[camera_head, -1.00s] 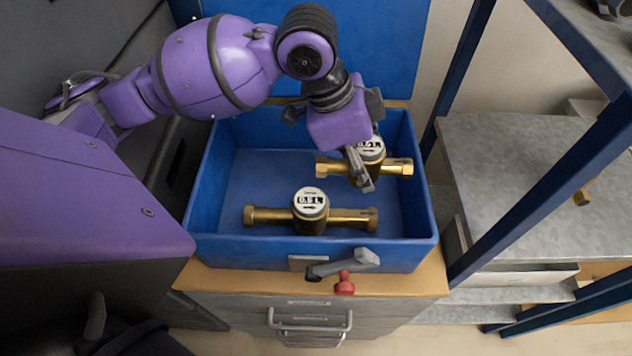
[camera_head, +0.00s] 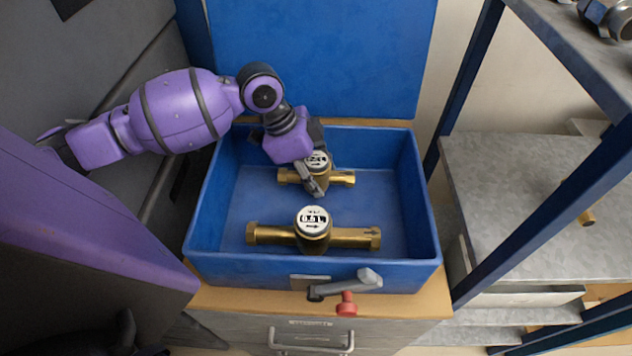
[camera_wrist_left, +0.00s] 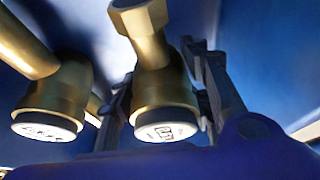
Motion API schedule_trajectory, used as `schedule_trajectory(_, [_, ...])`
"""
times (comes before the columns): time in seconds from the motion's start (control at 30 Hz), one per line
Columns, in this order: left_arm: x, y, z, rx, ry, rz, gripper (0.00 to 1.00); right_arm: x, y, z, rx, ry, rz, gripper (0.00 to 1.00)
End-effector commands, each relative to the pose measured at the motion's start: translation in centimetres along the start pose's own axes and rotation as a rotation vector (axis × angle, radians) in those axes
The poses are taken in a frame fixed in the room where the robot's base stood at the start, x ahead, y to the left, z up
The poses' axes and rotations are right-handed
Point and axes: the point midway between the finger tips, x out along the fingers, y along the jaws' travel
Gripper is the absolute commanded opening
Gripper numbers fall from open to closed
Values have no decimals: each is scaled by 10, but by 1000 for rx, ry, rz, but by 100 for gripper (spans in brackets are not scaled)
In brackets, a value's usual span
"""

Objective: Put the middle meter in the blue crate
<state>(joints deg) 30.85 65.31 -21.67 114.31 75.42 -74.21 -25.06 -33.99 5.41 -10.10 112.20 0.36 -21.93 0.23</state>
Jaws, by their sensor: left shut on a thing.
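The blue crate (camera_head: 240,268) stands open in the middle of the head view. My left gripper (camera_head: 318,190) reaches into its far part and is shut on a brass meter (camera_head: 343,178) with a white round dial. In the left wrist view, the fingers (camera_wrist_left: 165,98) sit on both sides of this meter (camera_wrist_left: 163,85). A second brass meter (camera_head: 350,238) lies nearer the front wall, apart from the held one; it also shows in the left wrist view (camera_wrist_left: 62,88). I cannot tell whether the held meter touches the crate floor. My right gripper is not seen.
The crate stands on a wooden-topped drawer cabinet (camera_head: 225,300) with a grey handle (camera_head: 350,283) and red knob (camera_head: 346,304) in front. A blue frame post (camera_head: 462,120) and grey bench (camera_head: 530,200) are at the right. A blue panel (camera_head: 320,60) rises behind.

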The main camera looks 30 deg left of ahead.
Motion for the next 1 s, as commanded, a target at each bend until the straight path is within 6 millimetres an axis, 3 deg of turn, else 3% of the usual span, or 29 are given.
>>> schedule_trajectory(0.17, [22,2,7,1,4,3,0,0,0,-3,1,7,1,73])
schedule_trajectory(0.53, [26,1,9,2,3,1,0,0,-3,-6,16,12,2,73])
schedule_trajectory(0.57, [27,2,10,1,0,3,45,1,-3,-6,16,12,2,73])
schedule_trajectory(0.6, [26,2,10,1,0,3,50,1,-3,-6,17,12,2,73])
schedule_trajectory(0.7, [26,2,10,1,0,3,64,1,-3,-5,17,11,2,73])
schedule_trajectory(1.0, [26,2,10,1,0,3,64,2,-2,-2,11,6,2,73])
